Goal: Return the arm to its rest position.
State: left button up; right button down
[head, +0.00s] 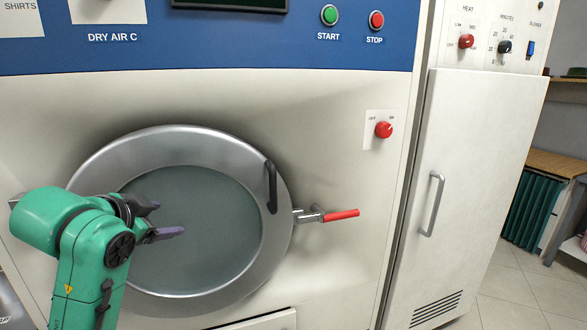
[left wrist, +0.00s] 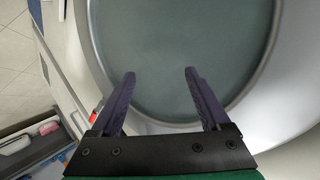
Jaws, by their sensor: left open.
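My left gripper (head: 160,221) is in front of the left part of the round door's glass in the head view. Its green arm comes up from the lower left. In the left wrist view the two dark purple fingers (left wrist: 158,80) are spread apart with nothing between them, and the grey door glass lies beyond. I cannot tell how far the fingertips are from the glass. My right gripper is not in either view.
The round metal door (head: 276,245) is shut on the machine, with a black handle (head: 271,187) and a red-handled lever (head: 341,215) at its right. A tall white cabinet (head: 475,150) stands to the right. Tiled floor (head: 535,290) shows clear at the lower right.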

pick_arm(q)
jog(key=s+d+f+n+g, duration=0.15)
jog(key=s+f, duration=0.25)
jog(key=f, duration=0.7)
jog(key=s+d+f+n+g, duration=0.1)
jog(key=s+f+g, duration=0.25)
jog(key=f, duration=0.75)
jog(key=s+d+f+n+g, duration=0.1)
jog(key=s+f+n+g, duration=0.25)
jog(key=s+f, duration=1.2)
notch_tip(320, 180, down, 20)
jog(key=s, duration=0.2)
jog(key=s+a+f+g, duration=0.2)
jog(key=s+a+f, duration=0.1)
jog(key=s+f, duration=1.2)
jog(key=shift+s+f, duration=0.25)
jog(key=shift+s, duration=1)
